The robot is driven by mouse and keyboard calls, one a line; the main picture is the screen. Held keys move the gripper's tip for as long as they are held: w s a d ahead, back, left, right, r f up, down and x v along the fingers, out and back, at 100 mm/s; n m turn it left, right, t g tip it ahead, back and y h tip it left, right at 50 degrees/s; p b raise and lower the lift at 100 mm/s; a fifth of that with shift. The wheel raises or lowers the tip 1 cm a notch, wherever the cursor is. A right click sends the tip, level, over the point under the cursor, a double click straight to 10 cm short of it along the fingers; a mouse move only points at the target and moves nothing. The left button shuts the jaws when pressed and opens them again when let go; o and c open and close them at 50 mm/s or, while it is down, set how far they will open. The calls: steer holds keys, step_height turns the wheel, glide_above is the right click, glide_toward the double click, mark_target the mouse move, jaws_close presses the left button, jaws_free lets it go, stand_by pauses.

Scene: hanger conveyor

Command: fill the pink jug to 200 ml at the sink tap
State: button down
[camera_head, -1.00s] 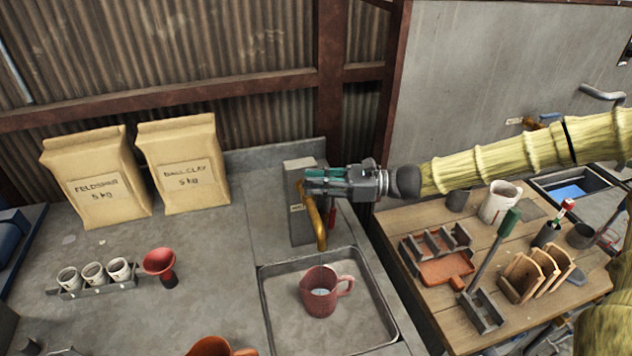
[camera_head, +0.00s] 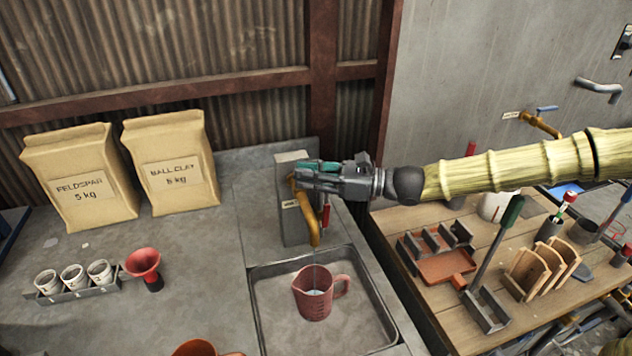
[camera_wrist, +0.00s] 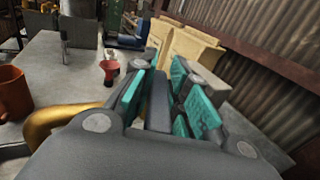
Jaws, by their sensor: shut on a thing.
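The pink jug (camera_head: 314,296) stands upright in the sink basin (camera_head: 256,318), handle to the right. A little pale liquid shows inside it; its level cannot be read. The yellow tap spout (camera_head: 313,230) curves down from a grey post (camera_head: 290,220) behind the basin, its mouth above the jug's back side. My gripper (camera_head: 300,170) is at the top of the post, shut on a part of the tap mostly hidden by the fingers. In the wrist view a dark grey bar (camera_wrist: 158,102) lies between the teal pads, beside the spout (camera_wrist: 58,117).
Two paper bags (camera_head: 80,180) stand at the back left. A rack of white cups (camera_head: 74,280) and a red funnel (camera_head: 143,265) are on the counter. An orange vessel (camera_head: 196,348) is at the front edge. A wooden table (camera_head: 435,305) with tools stands right.

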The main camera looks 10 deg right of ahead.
steer(key=shift+r, duration=0.1)
steer(key=c, duration=1.4)
jaws_free()
step_height(320, 180, up, 10)
steer(key=shift+f, duration=0.1)
